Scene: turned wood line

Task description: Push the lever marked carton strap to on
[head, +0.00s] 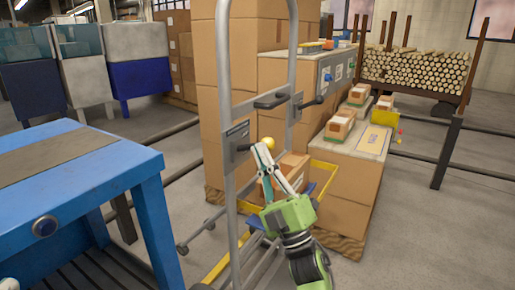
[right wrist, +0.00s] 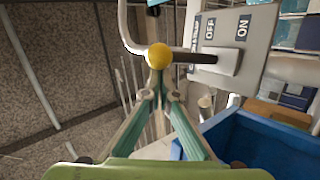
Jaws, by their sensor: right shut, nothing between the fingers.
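A lever with a yellow ball knob (head: 268,143) and a dark rod stands out from a grey panel (head: 237,138) on the metal frame. In the right wrist view the knob (right wrist: 159,57) and rod show in front of the panel (right wrist: 228,62), which carries OFF and ON labels and a partly hidden dark name label. I cannot read the full name or tell the lever's setting for sure. My right gripper (head: 263,160) is shut and empty, its tips close to the knob. Whether they touch it I cannot tell. My left gripper is not in view.
Black handles (head: 271,101) stick out higher on the grey tube frame (head: 223,60). Stacked cartons (head: 345,185) stand behind, with a yellow-edged cart beside them. A blue table (head: 80,180) is at the left. Open floor (head: 440,240) lies to the right.

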